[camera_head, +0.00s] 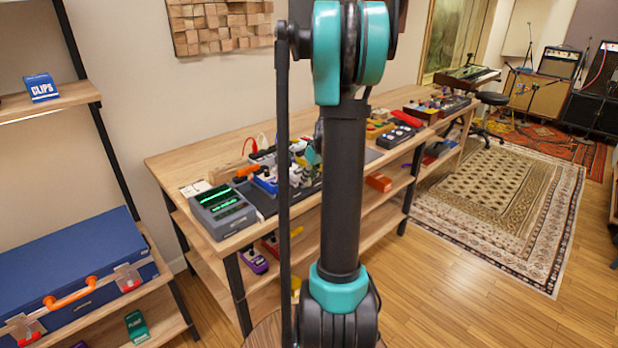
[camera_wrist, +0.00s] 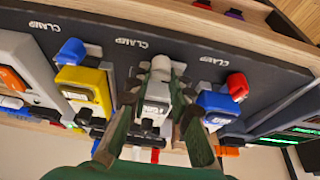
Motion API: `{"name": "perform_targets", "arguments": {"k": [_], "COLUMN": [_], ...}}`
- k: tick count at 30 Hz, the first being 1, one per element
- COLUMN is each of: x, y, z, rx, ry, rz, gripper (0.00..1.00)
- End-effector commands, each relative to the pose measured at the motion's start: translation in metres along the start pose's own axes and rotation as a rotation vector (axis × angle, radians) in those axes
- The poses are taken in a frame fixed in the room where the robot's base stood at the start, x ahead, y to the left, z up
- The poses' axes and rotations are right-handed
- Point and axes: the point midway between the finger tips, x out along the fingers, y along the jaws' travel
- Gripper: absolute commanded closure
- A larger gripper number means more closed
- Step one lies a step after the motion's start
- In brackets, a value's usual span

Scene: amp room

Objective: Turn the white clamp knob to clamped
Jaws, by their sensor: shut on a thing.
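The white clamp knob (camera_wrist: 160,68) sits at the edge of a dark board (camera_wrist: 185,48) in the middle of the wrist view, by a "CLAMP" label. My gripper (camera_wrist: 158,84) has a green finger on each side of it and is shut on it. The fingers cover parts of the knob's sides, and I cannot read its turn angle. A white pedal (camera_wrist: 155,104) lies just beyond the knob. In the head view my arm hides the knob; a bit of my gripper (camera_head: 313,155) shows beside the arm, over the pedals.
A blue clamp knob (camera_wrist: 71,50) by a yellow pedal (camera_wrist: 84,82) is on the left, and a red clamp knob (camera_wrist: 238,85) by a blue pedal (camera_wrist: 213,103) is close on the right. In the head view, a grey device with green displays (camera_head: 222,210) stands at the wooden bench's (camera_head: 170,163) near end.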

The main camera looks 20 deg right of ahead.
Motion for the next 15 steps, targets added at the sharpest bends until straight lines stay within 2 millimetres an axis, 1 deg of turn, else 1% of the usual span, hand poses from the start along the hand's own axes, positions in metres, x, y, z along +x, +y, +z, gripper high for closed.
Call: {"name": "perform_targets", "arguments": {"k": [8,15], "x": [-0.0001,-0.0002], "y": [-0.0002,-0.0015], "z": [-0.0001,-0.0003], "rx": [0.019,0.120], "ry": [0.001,0.001], "rz": [0.008,0.051], "gripper": [1.00,1.00]}}
